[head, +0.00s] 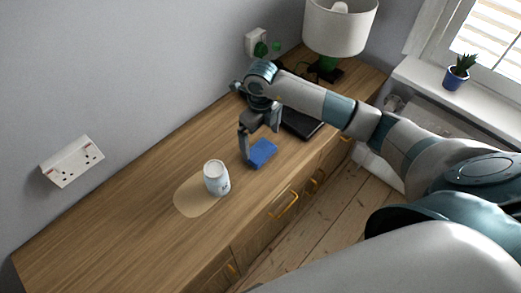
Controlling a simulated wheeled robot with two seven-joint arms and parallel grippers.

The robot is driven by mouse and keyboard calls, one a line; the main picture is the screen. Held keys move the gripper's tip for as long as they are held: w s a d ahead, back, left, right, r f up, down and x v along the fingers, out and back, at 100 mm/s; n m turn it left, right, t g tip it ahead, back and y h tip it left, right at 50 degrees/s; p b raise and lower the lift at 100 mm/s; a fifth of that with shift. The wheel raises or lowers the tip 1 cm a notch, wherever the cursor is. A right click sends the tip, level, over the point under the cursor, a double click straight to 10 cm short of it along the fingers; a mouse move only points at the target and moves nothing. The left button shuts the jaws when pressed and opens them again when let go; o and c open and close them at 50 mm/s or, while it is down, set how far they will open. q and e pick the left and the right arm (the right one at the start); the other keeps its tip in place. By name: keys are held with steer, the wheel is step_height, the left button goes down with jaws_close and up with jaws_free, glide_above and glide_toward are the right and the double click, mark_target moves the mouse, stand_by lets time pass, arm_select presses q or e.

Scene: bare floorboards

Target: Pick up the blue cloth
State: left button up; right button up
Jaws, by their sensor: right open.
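The blue cloth (262,154) lies folded on the wooden sideboard top, right of a white mug. My right gripper (247,153) is open and points down at the cloth. One finger stands at the cloth's left side; the other finger is hard to make out. I cannot tell whether the fingers touch the cloth. My left gripper is not in the head view.
A dark flat object (303,124) lies behind the cloth. A lamp (339,27) stands at the far end. The near left top is clear.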

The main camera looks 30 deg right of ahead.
mark_target(260, 150)
steer(key=shift+f, duration=0.15)
steer(key=shift+f+p, duration=0.85)
steer(key=shift+p, duration=0.1)
step_height(260, 150, down, 2)
steer(key=shift+w+f+p, duration=0.1)
steer(key=shift+w+p, duration=0.05)
steer(key=shift+p, duration=0.4)
steer(key=shift+f, duration=0.65)
steer(key=c, duration=1)
